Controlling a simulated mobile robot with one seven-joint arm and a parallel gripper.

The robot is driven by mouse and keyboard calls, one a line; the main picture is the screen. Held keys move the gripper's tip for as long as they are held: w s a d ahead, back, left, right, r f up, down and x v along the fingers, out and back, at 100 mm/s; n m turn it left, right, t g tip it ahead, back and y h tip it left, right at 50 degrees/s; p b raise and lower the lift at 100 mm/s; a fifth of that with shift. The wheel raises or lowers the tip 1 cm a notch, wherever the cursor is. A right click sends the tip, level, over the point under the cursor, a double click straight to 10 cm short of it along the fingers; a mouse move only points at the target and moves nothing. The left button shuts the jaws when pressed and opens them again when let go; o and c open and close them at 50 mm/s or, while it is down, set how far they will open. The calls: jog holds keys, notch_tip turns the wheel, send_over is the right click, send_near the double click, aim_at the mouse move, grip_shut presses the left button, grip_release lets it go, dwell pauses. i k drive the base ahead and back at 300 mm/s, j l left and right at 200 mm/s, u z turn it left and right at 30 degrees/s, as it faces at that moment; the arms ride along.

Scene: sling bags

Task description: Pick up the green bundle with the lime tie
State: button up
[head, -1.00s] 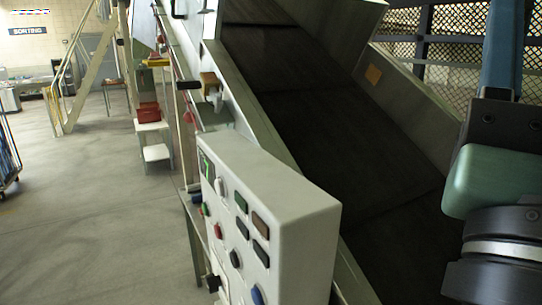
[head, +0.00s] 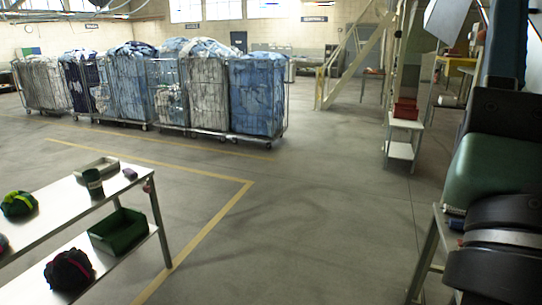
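A green bundle with a lime tie (head: 18,204) sits on the top of a metal table (head: 62,205) at the left of the head view. A dark bundle with a red tie (head: 68,270) sits on the table's lower shelf. A sliver of another bundle with some pink (head: 3,243) shows at the left edge, mostly cut off. Parts of my arm fill the right edge of the view, far from the green bundle. The fingers of my gripper are not in view.
A grey tray (head: 97,167), a dark green cup (head: 93,182) and a small purple item (head: 130,173) are on the tabletop. A green bin (head: 118,231) is on the lower shelf. Wheeled laundry cages (head: 258,95) stand behind. The middle floor (head: 300,215) is clear.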

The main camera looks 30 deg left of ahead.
aim_at(15, 202)
jog(key=j+u, duration=0.2)
jog(key=u, duration=0.2)
jog(key=j+u, duration=0.15)
jog(key=u, duration=0.3)
jog(key=i+j+u, duration=0.1)
jog(key=u, duration=0.3)
jog(key=j+u, duration=0.2)
jog(key=u, duration=0.25)
jog(key=i+j+u, duration=0.7)
jog(key=i, duration=0.35)
